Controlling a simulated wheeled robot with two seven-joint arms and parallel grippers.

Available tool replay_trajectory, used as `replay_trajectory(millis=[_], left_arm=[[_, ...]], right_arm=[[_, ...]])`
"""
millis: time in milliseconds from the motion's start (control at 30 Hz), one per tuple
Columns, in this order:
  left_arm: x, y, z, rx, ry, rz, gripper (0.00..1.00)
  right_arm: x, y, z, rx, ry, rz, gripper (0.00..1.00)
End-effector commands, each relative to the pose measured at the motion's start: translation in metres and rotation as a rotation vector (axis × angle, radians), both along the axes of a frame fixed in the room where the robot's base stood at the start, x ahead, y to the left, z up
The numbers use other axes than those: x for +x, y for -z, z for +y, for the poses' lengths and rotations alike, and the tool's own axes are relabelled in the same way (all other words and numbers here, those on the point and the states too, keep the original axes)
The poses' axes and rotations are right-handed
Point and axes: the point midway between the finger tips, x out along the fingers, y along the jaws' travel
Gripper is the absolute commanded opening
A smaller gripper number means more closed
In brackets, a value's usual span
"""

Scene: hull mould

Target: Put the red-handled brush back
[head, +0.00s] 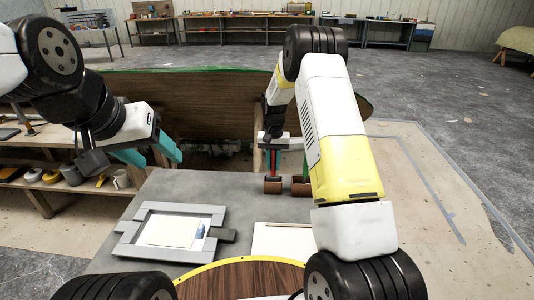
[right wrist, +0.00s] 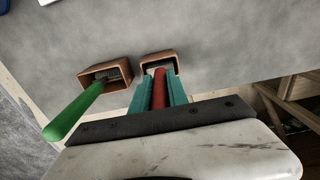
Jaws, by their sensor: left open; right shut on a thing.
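My right gripper (right wrist: 160,92) is shut on the red handle of the red-handled brush (right wrist: 159,84). In the right wrist view the brush points into the mouth of a brown open holder (right wrist: 160,57); how deep it sits is hidden by the fingers. A second brown holder (right wrist: 106,72) beside it holds a green-handled brush (right wrist: 74,115), which leans. In the head view the two holders stand at the far edge of the grey table (head: 180,185), below my right gripper. My left gripper (head: 150,157) is open and empty, left of the table's far corner.
A grey frame with a white sheet (head: 172,231) lies on the table, with a pale board (head: 275,240) to its right. A dark wooden piece with a yellow rim (head: 240,276) is nearest. A large wooden hull (head: 190,95) stands behind. A shelf with cups (head: 71,174) is at left.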

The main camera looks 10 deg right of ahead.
Motion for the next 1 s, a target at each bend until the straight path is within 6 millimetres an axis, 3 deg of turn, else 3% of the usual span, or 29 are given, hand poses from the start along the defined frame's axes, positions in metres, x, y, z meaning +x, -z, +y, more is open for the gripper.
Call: replay_trajectory(millis=[267,300,433,767,1000], left_arm=[[0.0,0.0,0.0,0.0,0.0,0.0,0.57],[0.0,0.0,0.0,0.0,0.0,0.0,0.57],[0.0,0.0,0.0,0.0,0.0,0.0,0.57],[0.0,0.0,0.0,0.0,0.0,0.0,0.57],[0.0,0.0,0.0,0.0,0.0,0.0,0.57]], right_arm=[[0.0,0.004,0.0,0.0,0.0,0.001,0.0],[0.0,0.004,0.0,0.0,0.0,0.001,0.22],[0.0,0.004,0.0,0.0,0.0,0.001,0.45],[0.0,0.002,0.0,0.0,0.0,0.0,0.45],[0.001,-0.033,0.0,0.001,0.0,-0.002,0.45]])
